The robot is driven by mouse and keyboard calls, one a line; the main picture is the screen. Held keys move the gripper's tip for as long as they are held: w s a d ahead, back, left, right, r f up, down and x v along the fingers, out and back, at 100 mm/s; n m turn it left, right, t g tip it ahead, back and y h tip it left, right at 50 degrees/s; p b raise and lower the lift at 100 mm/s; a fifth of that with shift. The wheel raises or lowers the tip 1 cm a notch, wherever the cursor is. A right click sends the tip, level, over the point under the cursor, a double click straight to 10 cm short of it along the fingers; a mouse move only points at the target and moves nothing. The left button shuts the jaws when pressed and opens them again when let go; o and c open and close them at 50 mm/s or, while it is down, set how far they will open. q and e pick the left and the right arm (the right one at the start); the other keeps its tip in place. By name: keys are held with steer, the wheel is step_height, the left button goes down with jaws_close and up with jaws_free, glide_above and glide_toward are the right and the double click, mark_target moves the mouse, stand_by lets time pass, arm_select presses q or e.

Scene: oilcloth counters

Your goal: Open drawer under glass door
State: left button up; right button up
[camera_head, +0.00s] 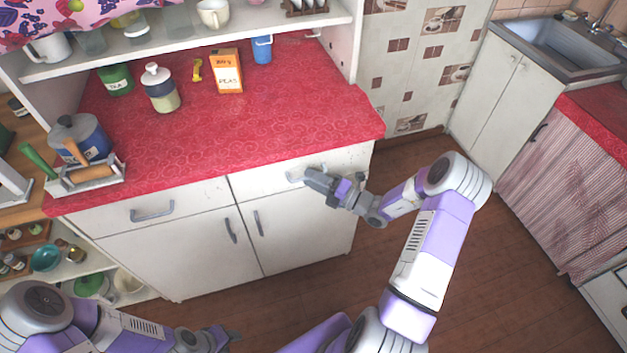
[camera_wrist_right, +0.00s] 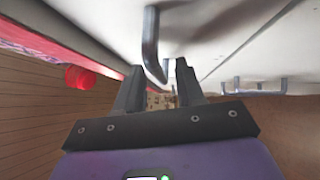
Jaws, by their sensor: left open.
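Two white drawers sit side by side under the red counter. The right drawer (camera_head: 256,185) looks shut; the left drawer (camera_head: 112,213) has a grey bar handle (camera_head: 152,212). No glass door is clearly visible. My right gripper (camera_head: 300,176) is at the right drawer's front and covers most of its handle. In the right wrist view my gripper (camera_wrist_right: 160,85) has its two fingers apart. The grey handle (camera_wrist_right: 151,45) is just beyond the fingertips, its end close to the gap; I cannot tell whether they touch. My left gripper (camera_head: 230,338) is open and empty, low over the floor.
Two cupboard doors with upright handles (camera_head: 257,223) are below the drawers. The red countertop (camera_head: 290,120) holds a jar (camera_head: 160,88), an orange box (camera_head: 226,71) and a blue pot (camera_head: 80,137). Wooden floor (camera_head: 300,290) is clear in front. A sink cabinet (camera_head: 505,90) stands at right.

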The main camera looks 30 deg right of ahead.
jaws_close()
steer(key=shift+a, duration=0.1)
stand_by(0.3)
